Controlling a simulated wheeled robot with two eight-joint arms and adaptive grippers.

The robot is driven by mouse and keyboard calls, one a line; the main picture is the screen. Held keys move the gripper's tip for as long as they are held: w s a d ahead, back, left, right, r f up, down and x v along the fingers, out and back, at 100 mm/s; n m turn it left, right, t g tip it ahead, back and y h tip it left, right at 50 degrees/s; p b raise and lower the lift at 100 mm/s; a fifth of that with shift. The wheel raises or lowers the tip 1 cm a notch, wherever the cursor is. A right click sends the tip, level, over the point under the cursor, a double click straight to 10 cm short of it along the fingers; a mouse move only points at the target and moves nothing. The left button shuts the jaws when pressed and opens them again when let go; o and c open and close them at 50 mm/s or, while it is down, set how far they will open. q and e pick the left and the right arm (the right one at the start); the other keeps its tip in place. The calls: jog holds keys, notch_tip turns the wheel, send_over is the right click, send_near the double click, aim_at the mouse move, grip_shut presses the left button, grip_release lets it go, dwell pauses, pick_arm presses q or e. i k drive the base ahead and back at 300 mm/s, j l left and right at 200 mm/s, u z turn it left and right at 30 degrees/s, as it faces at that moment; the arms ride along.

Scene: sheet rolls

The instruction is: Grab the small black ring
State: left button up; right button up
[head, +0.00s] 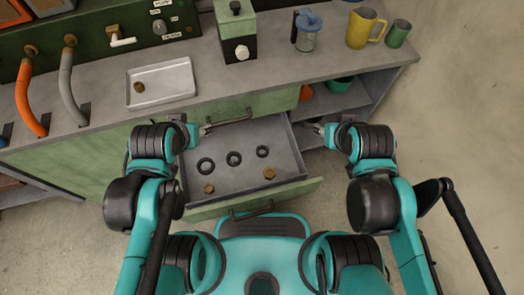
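Three black rings lie in a row on the floor of the open grey drawer (235,186). The right ring (257,152) looks the smallest. The middle ring (228,159) and the left ring (198,166) look larger, the left one largest. My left gripper (206,130) is at the drawer's back left, above and left of the rings, touching none. My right gripper (314,129) is at the drawer's back right, apart from the small ring. Both grippers appear empty, but their fingers are too small to read clearly.
Two brown nuts, one left (209,188) and one right (269,174), lie in the drawer near its green front (290,193). The counter above holds a metal tray (175,78) with a nut, a green box (237,25), a jar (307,38), a yellow mug (360,30) and a green cup (398,35).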

aim_at(261, 146)
jog(key=k+l, duration=0.25)
jog(key=k, duration=0.15)
jog(key=k+l, duration=0.2)
jog(key=k, duration=0.25)
jog(key=i+l, duration=0.35)
jog(key=i+z, duration=0.05)
jog(key=i, duration=0.05)
